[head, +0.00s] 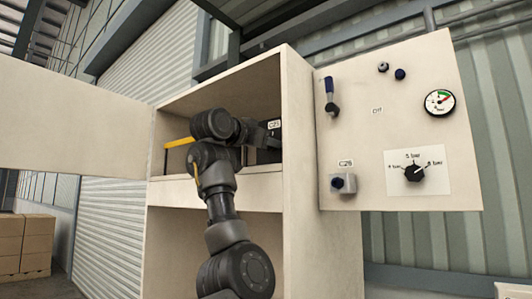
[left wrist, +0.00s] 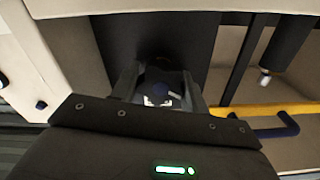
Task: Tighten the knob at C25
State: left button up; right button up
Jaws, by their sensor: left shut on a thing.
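My left arm reaches into the upper compartment of the open cabinet, and its gripper (head: 252,132) is in front of a dark unit (head: 274,134) with a small white label. The label seems to read C25, but it is too small to be sure. In the left wrist view my left gripper (left wrist: 160,86) is shut on a dark knob (left wrist: 162,78), with one finger on each side. A white label shows just below it between the fingers. Most of the knob is hidden by the gripper. My right gripper is not in view.
The cabinet door (head: 75,118) stands open at the left. A yellow bar (left wrist: 265,109) runs beside the gripper.

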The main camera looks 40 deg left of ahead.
pick_arm(q)
jog(key=m, duration=0.1)
jog(key=m+b, duration=0.1)
jog(key=m, duration=0.1)
jog(key=shift+f, duration=0.3)
jog(key=m+b, duration=0.1)
jog(key=m, duration=0.1)
jog(key=shift+w+m, duration=0.1)
jog(key=shift+m, duration=0.2)
jog(key=m+b, duration=0.1)
jog(key=m, duration=0.2)
jog(key=shift+d, duration=0.1)
jog(key=shift+f+m+b, duration=0.15)
jog(key=shift+m+b, duration=0.2)
jog(key=shift+m, duration=1.15)
jog(key=o, duration=1)
jog(key=shift+s+d+r, duration=0.15)
jog(key=shift+s+r, duration=0.05)
jog(key=shift+r, duration=0.05)
